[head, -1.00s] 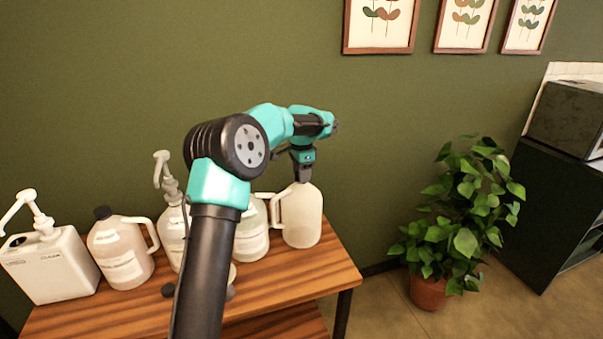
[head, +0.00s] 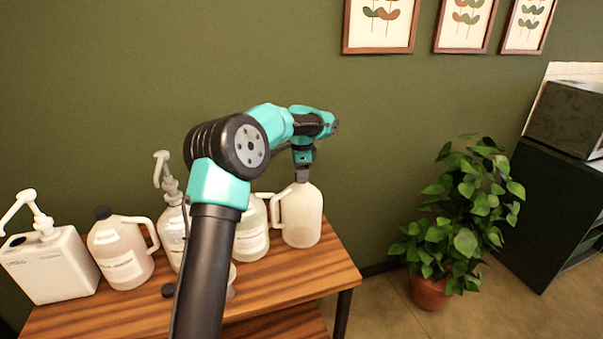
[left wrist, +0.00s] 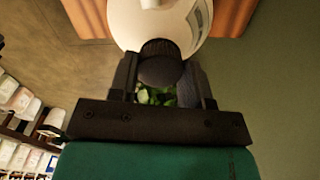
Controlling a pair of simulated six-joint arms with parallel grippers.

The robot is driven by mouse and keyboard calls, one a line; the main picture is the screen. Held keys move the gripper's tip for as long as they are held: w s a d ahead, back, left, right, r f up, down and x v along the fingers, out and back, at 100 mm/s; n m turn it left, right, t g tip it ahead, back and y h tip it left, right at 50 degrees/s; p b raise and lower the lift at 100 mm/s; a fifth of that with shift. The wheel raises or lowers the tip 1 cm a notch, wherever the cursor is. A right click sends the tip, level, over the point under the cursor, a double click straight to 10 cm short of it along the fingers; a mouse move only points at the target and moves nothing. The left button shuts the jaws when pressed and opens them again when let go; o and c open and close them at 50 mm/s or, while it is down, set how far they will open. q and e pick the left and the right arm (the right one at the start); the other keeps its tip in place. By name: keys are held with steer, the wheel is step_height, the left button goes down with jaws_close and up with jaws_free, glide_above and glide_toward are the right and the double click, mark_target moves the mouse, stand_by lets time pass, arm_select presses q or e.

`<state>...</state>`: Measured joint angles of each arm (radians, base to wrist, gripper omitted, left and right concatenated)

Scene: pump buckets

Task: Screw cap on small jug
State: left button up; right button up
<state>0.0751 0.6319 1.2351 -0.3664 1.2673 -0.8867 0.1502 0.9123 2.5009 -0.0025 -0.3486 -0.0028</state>
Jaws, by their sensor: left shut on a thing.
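A pale, translucent jug (head: 301,218) with a side handle stands upright at the right end of the wooden table. In the left wrist view its white body (left wrist: 125,22) is at the top. My left gripper (head: 302,180) points down onto the jug's neck. In the left wrist view, my left gripper (left wrist: 160,78) has its two fingers on either side of a dark, ridged cap (left wrist: 160,62) and is shut on it. The cap sits at the mouth of the jug; how far it is threaded is hidden. My right gripper is not in view.
Left of the jug stand another handled jug (head: 250,238), a pump bottle (head: 172,228), a black-capped jug (head: 120,255) and a white pump canister (head: 48,268). A small dark cap (head: 168,290) lies on the table (head: 290,277). A potted plant (head: 455,225) stands to the right.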

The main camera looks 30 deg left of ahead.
arm_select(q)
steer(key=m, duration=0.5)
steer(key=shift+m, duration=0.3)
steer(key=m, duration=0.6)
steer(key=o, duration=1)
